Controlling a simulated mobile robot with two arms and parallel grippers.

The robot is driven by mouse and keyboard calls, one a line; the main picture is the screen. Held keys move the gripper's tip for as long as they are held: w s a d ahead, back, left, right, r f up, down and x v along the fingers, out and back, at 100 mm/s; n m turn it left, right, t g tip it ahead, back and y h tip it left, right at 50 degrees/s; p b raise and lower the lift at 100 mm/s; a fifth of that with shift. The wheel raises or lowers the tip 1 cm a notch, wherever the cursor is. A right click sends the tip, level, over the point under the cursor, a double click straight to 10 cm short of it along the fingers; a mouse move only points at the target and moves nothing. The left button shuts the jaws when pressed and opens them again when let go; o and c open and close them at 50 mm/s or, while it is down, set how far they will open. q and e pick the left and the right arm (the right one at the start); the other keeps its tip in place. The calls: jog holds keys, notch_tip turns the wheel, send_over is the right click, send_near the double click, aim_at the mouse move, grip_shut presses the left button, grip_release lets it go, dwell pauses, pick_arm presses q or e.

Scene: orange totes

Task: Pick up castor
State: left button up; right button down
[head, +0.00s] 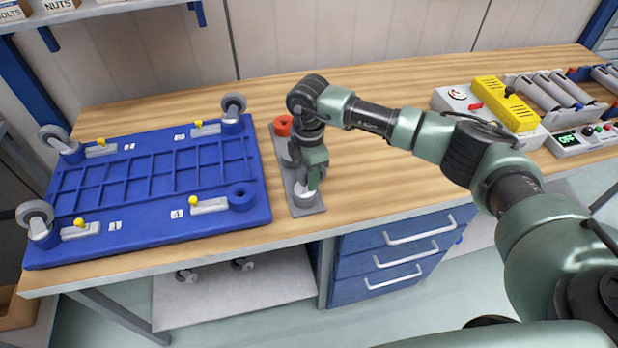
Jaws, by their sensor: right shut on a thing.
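My right gripper (308,186) points down at the near end of a narrow grey holder plate on the bench, right of the blue base. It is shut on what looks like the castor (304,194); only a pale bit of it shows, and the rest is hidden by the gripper. I cannot tell whether it touches the plate. The blue base (150,240) lies upside down with castors at three corners: back left (55,138), back right (233,105) and front left (37,218). Its front right corner has an open round socket (240,195). My left gripper is not in view.
A red ring-shaped part (283,126) sits at the far end of the grey holder (309,212). A yellow device (505,104), rollers and a control box (580,138) stand at the right. Bench space between holder and devices is clear below my right arm.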

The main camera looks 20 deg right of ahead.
jog(key=shift+r, duration=0.15)
notch_tip(320, 180, up, 20)
jog(key=b, duration=0.5)
dwell(0.4)
